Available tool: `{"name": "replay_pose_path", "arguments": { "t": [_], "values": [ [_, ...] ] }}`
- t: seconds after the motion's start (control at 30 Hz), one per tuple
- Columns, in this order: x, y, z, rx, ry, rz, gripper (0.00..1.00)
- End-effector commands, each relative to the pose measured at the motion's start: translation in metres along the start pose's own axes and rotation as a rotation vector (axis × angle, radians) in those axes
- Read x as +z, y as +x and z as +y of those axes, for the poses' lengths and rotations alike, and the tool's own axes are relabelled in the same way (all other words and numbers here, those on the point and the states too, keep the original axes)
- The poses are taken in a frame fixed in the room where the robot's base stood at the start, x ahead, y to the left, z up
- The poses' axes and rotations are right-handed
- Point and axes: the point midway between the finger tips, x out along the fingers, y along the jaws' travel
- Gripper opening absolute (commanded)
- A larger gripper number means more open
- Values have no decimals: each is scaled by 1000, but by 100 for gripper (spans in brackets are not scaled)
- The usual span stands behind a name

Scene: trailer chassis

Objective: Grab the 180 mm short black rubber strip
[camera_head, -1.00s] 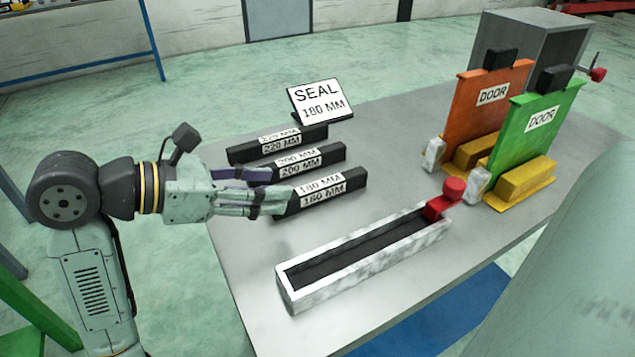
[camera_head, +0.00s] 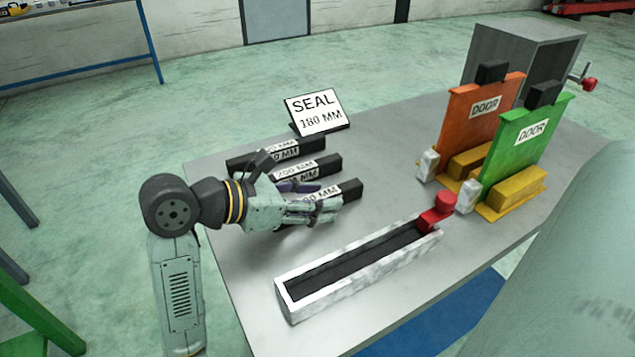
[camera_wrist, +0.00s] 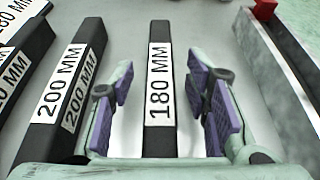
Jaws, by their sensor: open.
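The 180 mm black rubber strip (camera_head: 350,188) lies on the grey table, the nearest of three labelled strips, partly hidden by my gripper in the head view. In the wrist view the 180 mm strip (camera_wrist: 160,132) lies lengthwise between my two spread fingers. My gripper (camera_head: 325,200) is open over this strip and holds nothing. Its purple finger pads also show in the wrist view (camera_wrist: 162,95), one on each side of the strip, with gaps to it. A sign (camera_head: 317,110) behind the strips reads SEAL 180 MM.
The 200 mm strip (camera_head: 322,166) lies close beside, just left of my finger in the wrist view; the 220 mm strip (camera_head: 310,147) is behind it. A white trough (camera_head: 350,281) with a red knob (camera_head: 445,201) lies in front. Orange and green DOOR panels stand right.

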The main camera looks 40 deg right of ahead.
Motion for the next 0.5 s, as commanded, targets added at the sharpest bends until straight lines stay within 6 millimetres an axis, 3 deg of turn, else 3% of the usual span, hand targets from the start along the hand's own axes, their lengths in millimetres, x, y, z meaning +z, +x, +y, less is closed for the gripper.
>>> {"name": "replay_pose_path", "arguments": {
  "t": [0.07, 0.5],
  "values": [
    [0, 0, 0, 0, 0, 0, 43],
    [0, -1, 0, 0, 0, 0, 14]
  ]
}}
